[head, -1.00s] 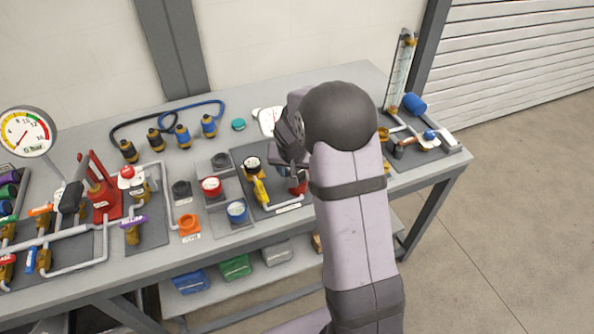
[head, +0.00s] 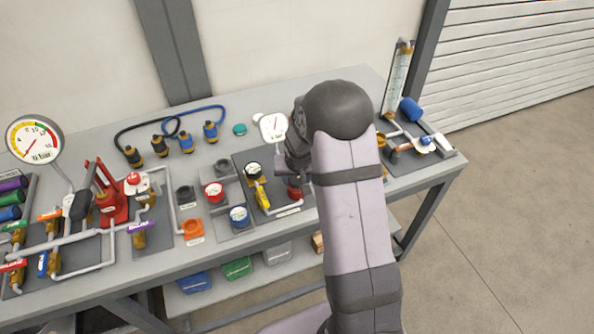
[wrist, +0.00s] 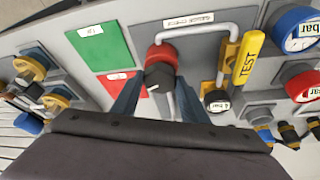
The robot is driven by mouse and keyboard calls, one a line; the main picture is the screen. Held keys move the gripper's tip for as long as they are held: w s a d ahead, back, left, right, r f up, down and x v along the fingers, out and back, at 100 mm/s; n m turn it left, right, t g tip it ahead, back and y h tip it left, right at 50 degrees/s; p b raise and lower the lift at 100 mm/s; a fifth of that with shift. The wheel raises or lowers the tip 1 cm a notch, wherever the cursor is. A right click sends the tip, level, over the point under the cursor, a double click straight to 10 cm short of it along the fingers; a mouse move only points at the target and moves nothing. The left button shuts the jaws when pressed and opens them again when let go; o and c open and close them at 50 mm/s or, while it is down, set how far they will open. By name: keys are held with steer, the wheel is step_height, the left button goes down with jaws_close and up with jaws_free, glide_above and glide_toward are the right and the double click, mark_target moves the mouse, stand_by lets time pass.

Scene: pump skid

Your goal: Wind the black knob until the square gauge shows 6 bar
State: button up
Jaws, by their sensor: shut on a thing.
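The black knob (wrist: 158,76) sits on a red round body (wrist: 161,56) in the wrist view, with a white mark on its face. My gripper (wrist: 156,90) has a finger on each side of the knob and is shut on it. In the head view my gripper (head: 297,160) and wrist hide the knob; part of the red body (head: 294,190) shows below. The white square gauge (head: 273,127) stands just left of my wrist in the head view. Its needle is too small to read exactly.
A yellow TEST lever (wrist: 248,58) and a small round gauge (wrist: 216,102) are right of the knob in the wrist view. Green (wrist: 98,46) and red (wrist: 122,88) pads lie to its left. A grey pipe (wrist: 200,30) runs close behind the knob.

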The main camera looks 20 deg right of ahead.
steer(key=shift+r+n+p, duration=0.15)
steer(key=shift+n+p, duration=0.15)
steer(key=shift+p, duration=0.4)
steer(key=o, duration=1)
steer(key=shift+b+v, duration=0.9)
steer(key=shift+v, duration=2.65)
steer(key=shift+s, duration=0.15)
